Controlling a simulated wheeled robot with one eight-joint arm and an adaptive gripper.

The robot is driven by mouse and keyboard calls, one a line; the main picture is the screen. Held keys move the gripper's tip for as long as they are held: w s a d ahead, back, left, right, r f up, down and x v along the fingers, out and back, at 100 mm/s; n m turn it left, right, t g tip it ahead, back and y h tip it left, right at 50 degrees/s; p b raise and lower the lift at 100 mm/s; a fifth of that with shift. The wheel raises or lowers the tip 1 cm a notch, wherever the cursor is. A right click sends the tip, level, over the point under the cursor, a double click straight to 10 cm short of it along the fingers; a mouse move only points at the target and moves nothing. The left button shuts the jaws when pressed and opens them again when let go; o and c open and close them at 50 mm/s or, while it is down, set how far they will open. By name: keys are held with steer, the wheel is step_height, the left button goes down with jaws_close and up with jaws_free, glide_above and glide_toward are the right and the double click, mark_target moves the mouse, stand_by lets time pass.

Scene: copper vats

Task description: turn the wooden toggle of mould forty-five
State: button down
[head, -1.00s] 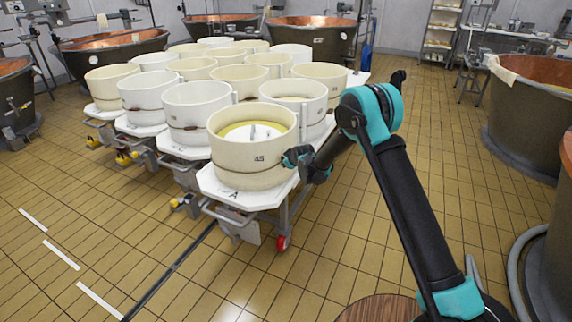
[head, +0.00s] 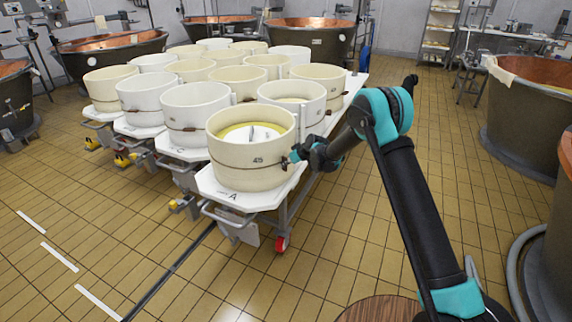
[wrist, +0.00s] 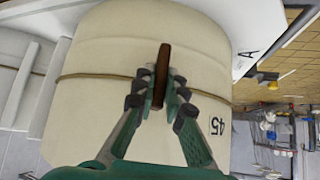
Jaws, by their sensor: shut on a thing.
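Mould forty-five (head: 235,160) is a cream round mould with a dark cord around it, on the near corner of the white cart top. It fills much of the wrist view (wrist: 110,110), with its number on the right side. The brown wooden toggle (wrist: 162,65) stands across the cord (wrist: 95,76). My gripper (wrist: 161,90) is shut on the toggle's lower part in the wrist view, one finger on each side. In the head view my gripper (head: 293,157) is at the mould's right wall, and the toggle is too small to make out clearly.
More cream and white moulds (head: 195,107) stand in rows on the carts, one close behind mould forty-five. Copper vats (head: 530,110) stand at the right and back. The tiled floor (head: 350,240) right of the cart is clear.

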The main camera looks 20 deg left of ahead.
steer(key=c, duration=1.6)
jaws_free()
steer(key=v, duration=1.2)
